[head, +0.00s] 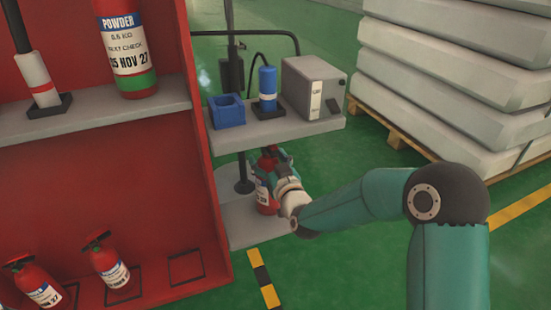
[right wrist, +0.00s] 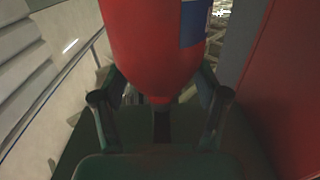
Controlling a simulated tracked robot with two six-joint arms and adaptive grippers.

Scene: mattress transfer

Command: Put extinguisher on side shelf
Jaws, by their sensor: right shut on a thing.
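A small red extinguisher (head: 264,200) with a white label is upright beside the red cabinet, just under the upper grey shelf. My right gripper (head: 276,165) is shut on its upper part. The lower grey side shelf (head: 257,232) is directly beneath it; I cannot tell whether the base touches the shelf. In the right wrist view the red extinguisher body (right wrist: 155,45) fills the top middle, between the two fingers of my right gripper (right wrist: 160,95). My left gripper is not in view.
The upper side shelf (head: 290,131) carries a blue box (head: 227,112), a blue bottle (head: 267,86) and a grey device (head: 312,88). The red cabinet (head: 100,180) on the left holds a larger extinguisher (head: 125,45) and two small ones (head: 110,267). Stacked mattresses (head: 450,80) stand right.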

